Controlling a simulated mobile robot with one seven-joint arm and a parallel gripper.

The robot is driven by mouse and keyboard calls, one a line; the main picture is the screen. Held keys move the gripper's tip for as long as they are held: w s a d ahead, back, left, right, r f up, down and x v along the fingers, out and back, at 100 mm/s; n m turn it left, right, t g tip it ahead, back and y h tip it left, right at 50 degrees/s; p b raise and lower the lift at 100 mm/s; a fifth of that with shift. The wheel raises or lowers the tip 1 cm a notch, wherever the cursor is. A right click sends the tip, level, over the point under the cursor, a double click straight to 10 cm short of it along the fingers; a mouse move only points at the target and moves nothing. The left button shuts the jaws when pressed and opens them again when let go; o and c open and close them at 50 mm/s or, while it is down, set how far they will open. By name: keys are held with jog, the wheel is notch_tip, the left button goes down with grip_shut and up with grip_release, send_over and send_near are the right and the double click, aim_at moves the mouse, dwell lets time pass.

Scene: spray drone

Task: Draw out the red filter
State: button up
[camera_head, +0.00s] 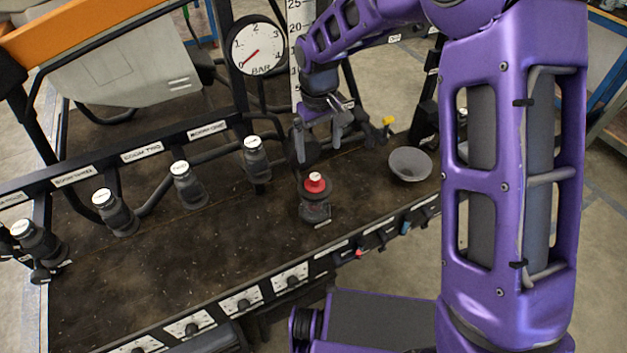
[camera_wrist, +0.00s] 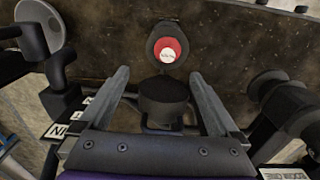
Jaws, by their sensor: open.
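The red filter (camera_head: 314,184) has a pale top cap and sits upright in a dark housing (camera_head: 316,211) on the brown deck. In the wrist view the red filter (camera_wrist: 168,51) shows beyond the fingertips, ringed by its dark housing. My gripper (camera_head: 325,146) hangs above and just behind the filter, apart from it in the head view. In the wrist view my gripper (camera_wrist: 159,76) has its two fingers spread. A short black cylinder (camera_wrist: 163,101) shows between the fingers; I cannot tell what it belongs to or whether it is touched.
Several dark capped nozzles (camera_head: 186,185) stand along the labelled boom rail left of the filter. A grey funnel (camera_head: 410,164) and a yellow-handled valve (camera_head: 388,124) are to the right. A pressure gauge (camera_head: 256,48) stands behind. Switches line the deck's front edge; the deck's front-left is clear.

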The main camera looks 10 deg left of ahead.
aim_at(315, 177)
jog(key=shift+s+a+f, duration=0.4)
jog(key=shift+f, duration=0.15)
jog(key=shift+f, duration=0.15)
notch_tip(315, 177, down, 9)
jog(key=b, duration=0.6)
dwell(1.0)
grip_shut()
dwell(0.3)
jog(key=shift+r, duration=0.3)
